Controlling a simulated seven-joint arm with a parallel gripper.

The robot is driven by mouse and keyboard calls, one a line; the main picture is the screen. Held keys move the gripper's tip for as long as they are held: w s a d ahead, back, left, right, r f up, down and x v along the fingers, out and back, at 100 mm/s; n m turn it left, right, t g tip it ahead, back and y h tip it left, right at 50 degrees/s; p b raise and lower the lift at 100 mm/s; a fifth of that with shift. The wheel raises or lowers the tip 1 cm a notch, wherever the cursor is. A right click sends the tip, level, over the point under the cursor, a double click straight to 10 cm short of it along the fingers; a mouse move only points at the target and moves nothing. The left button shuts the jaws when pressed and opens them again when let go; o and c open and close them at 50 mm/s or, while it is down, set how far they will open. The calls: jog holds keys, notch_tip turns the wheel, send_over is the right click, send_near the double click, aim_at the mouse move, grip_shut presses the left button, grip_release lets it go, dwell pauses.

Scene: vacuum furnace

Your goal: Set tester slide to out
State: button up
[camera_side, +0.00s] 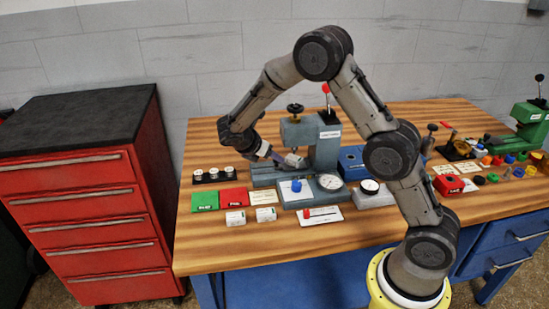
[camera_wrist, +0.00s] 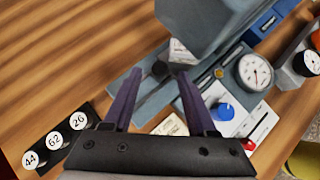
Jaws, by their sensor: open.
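The tester (camera_side: 318,140) is a grey-green upright press with a black knob and a red-tipped lever on top, standing at the middle of the bench. Its low grey base (camera_side: 263,174) runs out to the left and also shows in the wrist view (camera_wrist: 150,104). I cannot tell for certain which part is the slide. My gripper (camera_side: 280,157) is just left of the tester column, above the base. In the wrist view my gripper (camera_wrist: 160,75) has its purple fingers apart.
A blue knob (camera_side: 296,185) and a round dial (camera_side: 329,182) sit in front of the tester. Left are a rack of numbered pieces (camera_side: 213,175) and green (camera_side: 205,201) and red (camera_side: 234,197) blocks. A blue box (camera_side: 352,163) stands right.

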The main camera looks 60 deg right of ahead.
jog(key=shift+x, duration=1.5)
grip_shut()
dwell(0.4)
